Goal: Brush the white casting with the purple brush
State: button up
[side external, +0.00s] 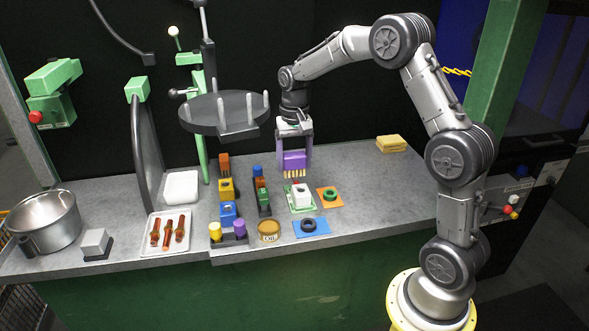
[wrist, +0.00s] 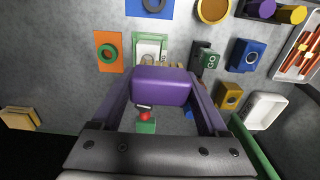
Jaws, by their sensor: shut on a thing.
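The purple brush (side external: 294,159) is held between the purple fingers of my gripper (side external: 294,168), its tan bristles pointing down. The white casting (side external: 301,190) sits on a green-edged white mat (side external: 291,206) on the bench. The bristles are just above and behind the casting in the side view, and look slightly apart from it. In the wrist view, my gripper (wrist: 160,92) is shut on the purple brush (wrist: 161,84).
An orange mat with a green ring (side external: 329,196) lies right of the casting, and a blue mat with a dark ring (side external: 311,228) in front. Coloured blocks (side external: 227,189) stand to the left. A round pegged rack (side external: 224,112) stands left of my gripper. Yellow sponges (side external: 391,144) lie back right.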

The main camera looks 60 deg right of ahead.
jog(key=shift+r, duration=0.75)
jog(key=shift+f, duration=0.15)
